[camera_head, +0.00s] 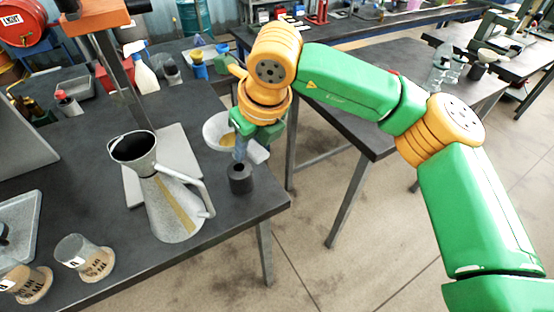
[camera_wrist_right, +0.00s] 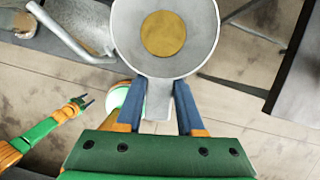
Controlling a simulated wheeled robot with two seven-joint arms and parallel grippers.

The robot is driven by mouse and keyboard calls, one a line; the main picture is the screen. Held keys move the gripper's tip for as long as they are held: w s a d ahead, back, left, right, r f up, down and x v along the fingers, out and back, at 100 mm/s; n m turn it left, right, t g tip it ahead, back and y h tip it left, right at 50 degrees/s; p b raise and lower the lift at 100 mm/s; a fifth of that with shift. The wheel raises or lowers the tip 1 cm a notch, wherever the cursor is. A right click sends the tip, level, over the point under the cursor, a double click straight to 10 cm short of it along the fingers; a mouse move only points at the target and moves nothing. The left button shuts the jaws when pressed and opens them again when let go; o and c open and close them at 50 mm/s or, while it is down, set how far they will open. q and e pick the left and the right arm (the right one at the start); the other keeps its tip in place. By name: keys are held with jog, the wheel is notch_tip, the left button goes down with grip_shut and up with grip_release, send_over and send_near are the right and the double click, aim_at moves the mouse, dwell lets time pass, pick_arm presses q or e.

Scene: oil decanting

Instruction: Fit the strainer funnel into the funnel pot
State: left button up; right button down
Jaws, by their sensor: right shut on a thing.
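The strainer funnel (camera_head: 214,128) is a pale bowl with a round yellow mesh. My right gripper (camera_head: 240,150) is shut on its flat tab, and the bowl is held above the table, right of the pot. In the right wrist view the tab lies between the blue fingers (camera_wrist_right: 159,100), with the bowl (camera_wrist_right: 205,50) beyond them. The funnel pot (camera_head: 168,210) is a grey metal cone with an open dark mouth and a side handle, upright on the table. Its handle side shows at upper left in the wrist view (camera_wrist_right: 88,22). My left gripper (camera_wrist_right: 86,103) shows small there, apart from both.
A black cylinder (camera_head: 240,179) stands near the table's front edge, below my right gripper. A pale stand base (camera_head: 178,150) and upright post are behind the pot. Labelled jars (camera_head: 84,258) stand at front left. A spray bottle (camera_head: 142,72) stands at the back.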

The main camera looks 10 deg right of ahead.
jog(key=shift+w+a+r+m+h, duration=0.1)
jog(key=shift+w+a+m+h, duration=0.1)
jog(key=shift+a+m, duration=0.25)
jog(key=shift+w+a+m+h, duration=0.1)
jog(key=shift+a+m+h, duration=0.1)
jog(key=shift+m, duration=0.35)
notch_tip(320, 180, down, 4)
jog(key=shift+d+r+b, duration=0.1)
jog(key=shift+r+b, duration=0.05)
jog(key=shift+b, duration=1.05)
jog(key=shift+s, duration=0.1)
jog(key=shift+b, duration=0.3)
